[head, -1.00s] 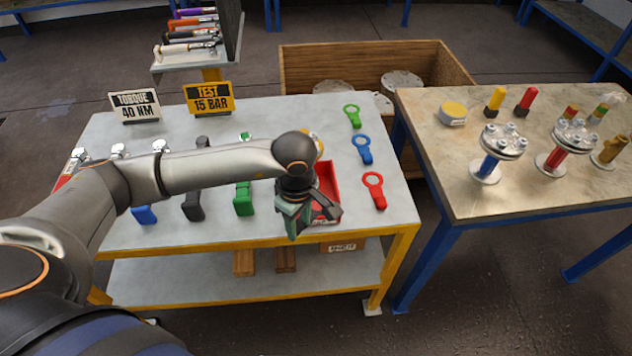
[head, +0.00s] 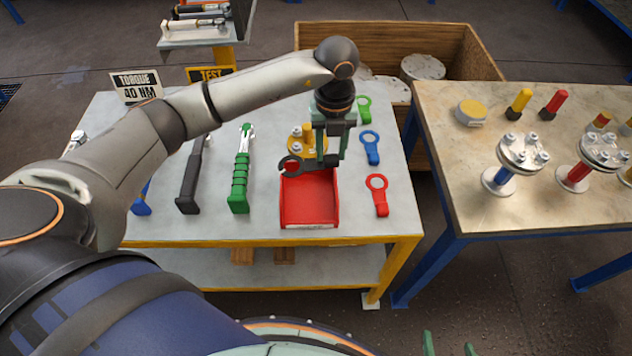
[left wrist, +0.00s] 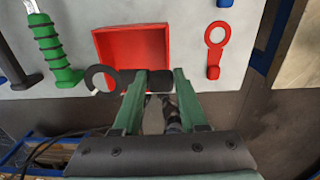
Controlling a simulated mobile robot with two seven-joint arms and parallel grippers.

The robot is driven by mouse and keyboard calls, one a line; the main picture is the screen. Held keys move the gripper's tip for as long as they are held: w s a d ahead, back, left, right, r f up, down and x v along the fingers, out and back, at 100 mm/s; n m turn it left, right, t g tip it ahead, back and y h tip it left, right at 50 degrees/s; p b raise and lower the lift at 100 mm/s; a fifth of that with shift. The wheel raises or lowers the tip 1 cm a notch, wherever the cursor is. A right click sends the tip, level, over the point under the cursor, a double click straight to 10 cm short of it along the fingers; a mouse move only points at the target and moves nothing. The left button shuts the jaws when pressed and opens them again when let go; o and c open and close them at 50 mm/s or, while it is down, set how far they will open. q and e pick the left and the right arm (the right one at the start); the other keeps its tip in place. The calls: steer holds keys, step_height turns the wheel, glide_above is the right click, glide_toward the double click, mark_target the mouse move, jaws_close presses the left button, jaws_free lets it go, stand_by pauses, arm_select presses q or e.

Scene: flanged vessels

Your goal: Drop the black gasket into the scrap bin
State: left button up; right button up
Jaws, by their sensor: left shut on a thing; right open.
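The black gasket (head: 281,168) is a dark ring with a tab, held by my left gripper (head: 331,158). The left gripper is shut on the tab, and the ring sticks out to the left. The gasket also shows in the left wrist view (left wrist: 92,72), left of the green fingertips (left wrist: 157,82). The open red bin (head: 309,205) stands on the grey table. The gasket is above the bin's back-left edge in the head view, and the bin looks empty. My right gripper (head: 448,346) shows only its green fingertips at the bottom edge, apart and empty.
Red (head: 377,195), blue (head: 370,147) and green (head: 364,108) ring-ended tools lie right of the bin. A green-handled wrench (head: 240,180) lies left of it. A yellow flanged piece (head: 301,142) stands behind it. Flanged vessels (head: 522,150) stand on the right table.

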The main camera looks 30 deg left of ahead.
arm_select(q)
steer(key=shift+n, duration=0.9)
steer(key=f+b, duration=0.1)
steer(key=f, duration=0.1)
steer(key=f+b, duration=0.1)
steer(key=b, duration=0.1)
steer(key=f+b, duration=0.1)
steer(key=f, duration=0.1)
steer(key=shift+w+f+b, duration=0.3)
steer(key=shift+w+b, duration=0.05)
steer(key=shift+w, duration=0.05)
steer(key=o, duration=1.2)
steer(key=shift+r, duration=0.15)
